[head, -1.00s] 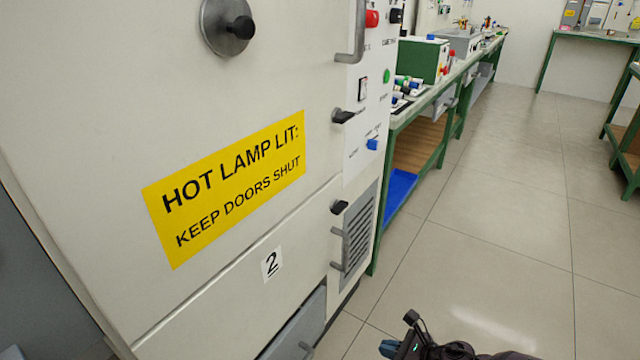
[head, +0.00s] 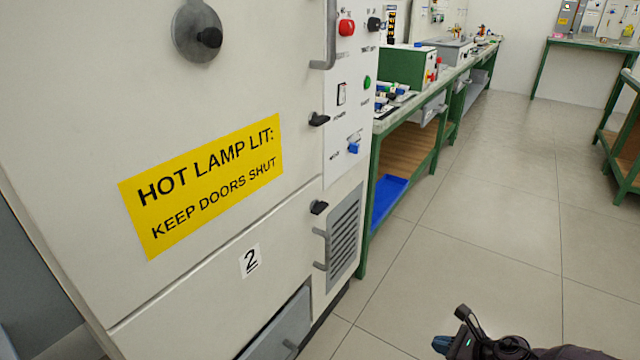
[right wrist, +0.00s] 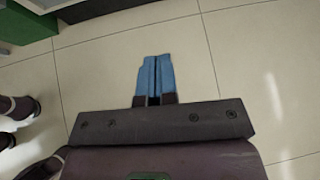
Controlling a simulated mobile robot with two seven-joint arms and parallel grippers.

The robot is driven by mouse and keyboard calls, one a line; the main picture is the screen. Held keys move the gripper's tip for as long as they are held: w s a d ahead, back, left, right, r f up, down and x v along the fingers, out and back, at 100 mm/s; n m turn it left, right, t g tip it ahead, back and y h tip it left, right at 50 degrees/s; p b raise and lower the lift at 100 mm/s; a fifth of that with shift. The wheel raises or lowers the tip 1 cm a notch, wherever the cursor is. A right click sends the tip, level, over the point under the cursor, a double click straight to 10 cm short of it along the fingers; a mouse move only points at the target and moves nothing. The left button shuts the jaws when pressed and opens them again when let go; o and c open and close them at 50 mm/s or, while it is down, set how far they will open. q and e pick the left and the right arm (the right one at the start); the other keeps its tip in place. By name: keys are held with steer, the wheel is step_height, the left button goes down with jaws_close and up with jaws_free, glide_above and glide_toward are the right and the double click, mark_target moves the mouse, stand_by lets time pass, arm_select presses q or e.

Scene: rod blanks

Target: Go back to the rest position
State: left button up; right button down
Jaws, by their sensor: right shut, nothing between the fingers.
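My right gripper (head: 442,344) shows at the bottom right of the head view, over the bare floor and clear of the cabinet. In the right wrist view its two blue fingers (right wrist: 155,80) lie together, shut with nothing between them, above the floor tiles. My left gripper is not in the head view.
A tall cream cabinet (head: 90,90) with a yellow hot-lamp sign (head: 205,185) fills the left. Its lower drawer or flap (head: 282,332) stands slightly out. A green workbench (head: 405,150) with a blue tray (head: 387,198) runs behind it. The tiled floor (head: 470,230) at right is clear.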

steer(key=s+d+r+m+t+h, duration=0.1)
steer(key=s+d+r+m, duration=0.1)
steer(key=s+m, duration=1.15)
steer(key=s+d+r+m+t+h, duration=0.1)
steer(key=s+r+m+h, duration=0.15)
steer(key=s+m, duration=1.1)
steer(key=s+d+r+m+g, duration=0.2)
steer(key=s+r+m, duration=0.55)
steer(key=s, duration=0.55)
steer(key=w+a+m+t+h, duration=0.1)
steer(key=a+m+t+h, duration=0.25)
steer(key=a+m, duration=0.45)
arm_select(q)
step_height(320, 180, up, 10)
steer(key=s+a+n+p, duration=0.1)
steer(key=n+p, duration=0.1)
steer(key=p, duration=1.5)
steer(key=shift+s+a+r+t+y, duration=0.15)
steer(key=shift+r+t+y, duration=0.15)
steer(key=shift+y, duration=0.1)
arm_select(e)
step_height(320, 180, up, 10)
steer(key=s+d+m, duration=0.1)
steer(key=d+m, duration=0.1)
steer(key=m, duration=0.1)
steer(key=shift+r+h, duration=0.2)
steer(key=shift+h, duration=0.2)
